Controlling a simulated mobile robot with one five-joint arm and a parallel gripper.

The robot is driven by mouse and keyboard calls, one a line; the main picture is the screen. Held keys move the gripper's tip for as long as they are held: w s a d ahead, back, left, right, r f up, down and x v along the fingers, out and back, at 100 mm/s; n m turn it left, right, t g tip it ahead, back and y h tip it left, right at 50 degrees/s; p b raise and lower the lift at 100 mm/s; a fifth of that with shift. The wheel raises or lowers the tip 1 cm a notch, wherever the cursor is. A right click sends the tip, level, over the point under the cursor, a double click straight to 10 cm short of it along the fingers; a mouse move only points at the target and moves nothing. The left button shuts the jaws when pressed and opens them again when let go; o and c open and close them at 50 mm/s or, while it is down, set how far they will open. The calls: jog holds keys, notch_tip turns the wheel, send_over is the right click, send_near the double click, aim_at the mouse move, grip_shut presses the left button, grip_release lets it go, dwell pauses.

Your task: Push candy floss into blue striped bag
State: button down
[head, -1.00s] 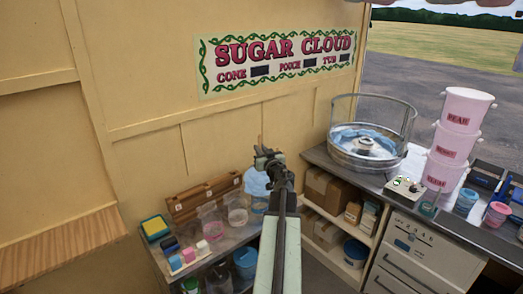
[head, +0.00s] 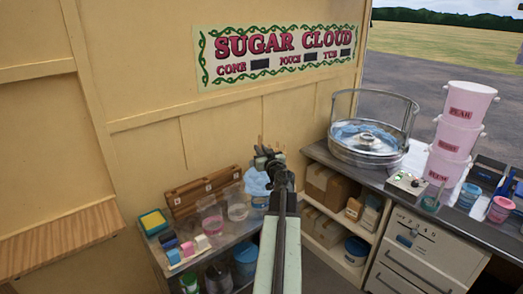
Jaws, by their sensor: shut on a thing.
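My gripper (head: 267,156) is in the middle of the head view, above the right end of the low side bench. It is shut, but its fingertips are small and partly hidden by my own arm. A pale blue puff of candy floss (head: 256,183) shows just below and left of the jaws, partly behind my arm. It appears to be what the jaws hold. A small blue-and-white shape (head: 259,202), probably the blue striped bag, stands directly under the floss. My arm covers its right side, and I cannot tell whether the floss is inside its mouth.
Clear tubs (head: 237,208), colored blocks (head: 188,249), a yellow sponge (head: 153,221) and a wooden rack (head: 201,192) crowd the bench (head: 221,241). The floss machine (head: 370,138) and stacked pink buckets (head: 462,137) stand on the right counter. A wall rises behind.

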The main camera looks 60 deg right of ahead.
notch_tip(320, 180, down, 9)
jog(key=b, duration=0.8)
jog(key=shift+r, duration=0.25)
dwell(0.5)
notch_tip(320, 180, up, 18)
jog(key=p, duration=1.7)
jog(key=shift+f, duration=0.4)
